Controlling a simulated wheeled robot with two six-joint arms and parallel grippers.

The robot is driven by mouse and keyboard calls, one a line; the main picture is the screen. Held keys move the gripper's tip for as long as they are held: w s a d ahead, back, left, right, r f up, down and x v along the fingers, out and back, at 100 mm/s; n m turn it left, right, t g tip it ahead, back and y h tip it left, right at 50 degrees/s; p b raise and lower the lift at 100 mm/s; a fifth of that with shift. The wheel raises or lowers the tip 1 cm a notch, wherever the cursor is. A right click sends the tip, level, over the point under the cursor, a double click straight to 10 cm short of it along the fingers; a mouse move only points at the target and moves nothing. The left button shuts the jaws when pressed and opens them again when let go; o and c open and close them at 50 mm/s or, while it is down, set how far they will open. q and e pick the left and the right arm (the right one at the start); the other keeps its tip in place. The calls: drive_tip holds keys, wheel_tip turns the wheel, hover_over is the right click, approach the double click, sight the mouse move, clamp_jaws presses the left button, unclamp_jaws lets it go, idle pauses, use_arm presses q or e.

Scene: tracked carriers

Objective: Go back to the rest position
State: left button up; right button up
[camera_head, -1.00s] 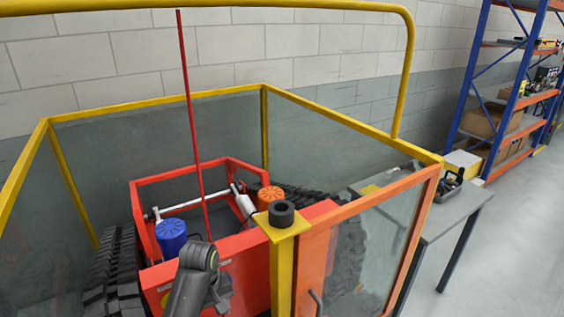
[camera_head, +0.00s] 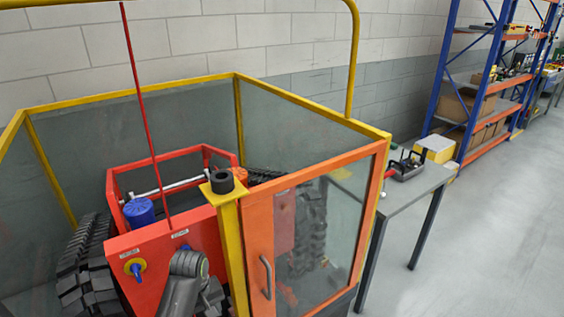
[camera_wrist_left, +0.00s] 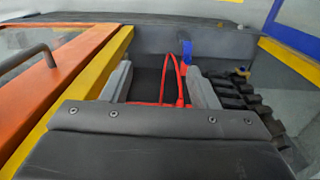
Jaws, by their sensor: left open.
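My left gripper (camera_wrist_left: 160,88) shows in the left wrist view with its two grey fingers apart and nothing between them. Beyond the fingers are a red frame or cable and a blue piece (camera_wrist_left: 187,52), too small to name. In the head view a dark grey arm link of mine rises at the bottom centre, in front of the red tracked carrier (camera_head: 150,255). My right gripper is in neither view.
A yellow-framed glass enclosure surrounds the carrier, with a yellow post (camera_head: 232,245) and an orange-framed door (camera_head: 260,255) close to my arm. A grey table (camera_head: 415,190) and a blue-orange shelf (camera_head: 480,110) stand right. The right floor is clear.

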use_arm(q)
drive_tip(key=s+a+f+m+b, duration=0.15)
drive_tip(key=s+f, duration=0.35)
drive_tip(key=f, duration=0.5)
drive_tip(key=s+a+f, duration=0.3)
drive_tip(key=s+f, duration=0.3)
drive_tip(key=f, duration=0.3)
drive_tip(key=s+a+f+m+b, duration=0.15)
drive_tip(key=s+f, duration=0.35)
drive_tip(key=f, duration=0.5)
drive_tip(key=s+a+f+m, duration=0.1)
drive_tip(key=s+f, duration=0.3)
drive_tip(key=s, duration=0.5)
drive_tip(key=s+a+f+m+b, duration=0.1)
drive_tip(key=s+f, duration=0.3)
drive_tip(key=s, duration=0.5)
drive_tip(key=s+a+f+m+t+y, duration=0.1)
drive_tip(key=s+a+f, duration=0.2)
drive_tip(key=s, duration=0.7)
drive_tip(key=shift+f+b, duration=0.4)
drive_tip(key=shift+f, duration=0.5)
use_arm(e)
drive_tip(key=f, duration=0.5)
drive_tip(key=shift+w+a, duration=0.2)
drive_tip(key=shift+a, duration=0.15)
use_arm(q)
drive_tip(key=shift+a, duration=0.1)
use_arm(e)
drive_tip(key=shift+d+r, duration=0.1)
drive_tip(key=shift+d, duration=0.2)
